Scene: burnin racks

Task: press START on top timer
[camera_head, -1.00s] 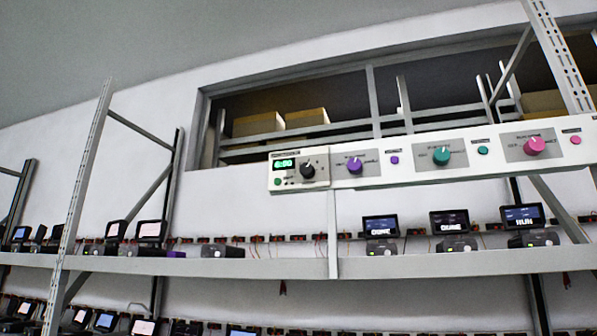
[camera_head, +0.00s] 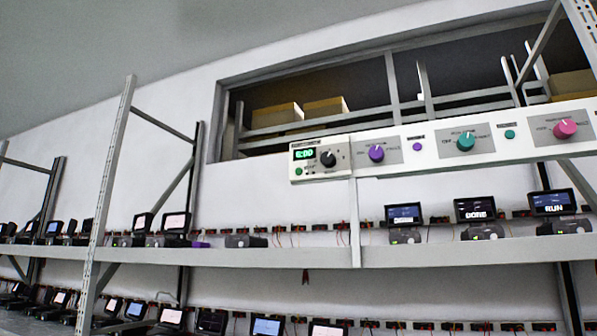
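The top timer (camera_head: 311,171) is the left end of a white control panel mounted high on the rack. Its green display (camera_head: 304,154) reads 6:00. A black knob (camera_head: 328,159) sits right of the display. A small green button (camera_head: 298,171) sits below the display; its label is too small to read. Neither of my grippers is in the head view.
The panel also carries purple (camera_head: 376,153), teal (camera_head: 466,141) and pink (camera_head: 565,128) knobs. Below it, a shelf (camera_head: 300,257) holds several small devices with screens. A rack post (camera_head: 107,200) stands at left. Boxes (camera_head: 326,107) sit behind the wall opening.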

